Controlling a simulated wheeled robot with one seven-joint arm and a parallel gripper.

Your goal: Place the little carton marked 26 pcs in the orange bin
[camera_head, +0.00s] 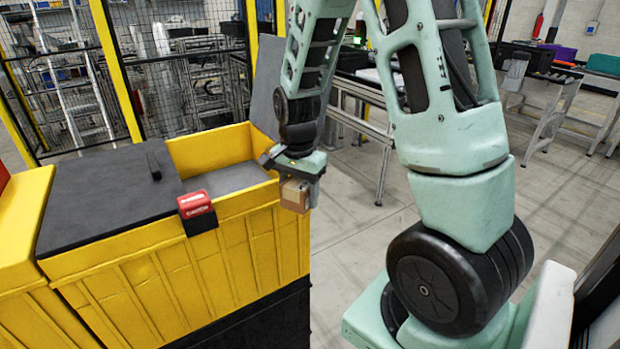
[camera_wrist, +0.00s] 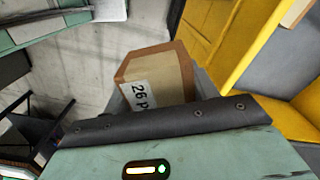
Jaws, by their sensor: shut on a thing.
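My gripper (camera_head: 294,182) is shut on a small brown carton (camera_head: 295,197), which hangs below it. In the wrist view the carton (camera_wrist: 158,75) shows a white label reading "26 p", with the rest cut off by the gripper. The bin (camera_head: 255,250) is yellow-orange, with a black lid over its left part and its right part open. The carton is at the bin's right front corner, in front of the right end of the rim in the head view. In the wrist view the bin wall (camera_wrist: 222,40) is to the right of the carton, apart from it.
A red caution-marked block (camera_head: 195,203) sits on the bin's front rim. The black lid (camera_head: 110,195) has a small handle. A raised grey panel (camera_head: 268,85) stands at the bin's back right. Bare floor (camera_head: 350,225) lies right of the bin; tables stand behind.

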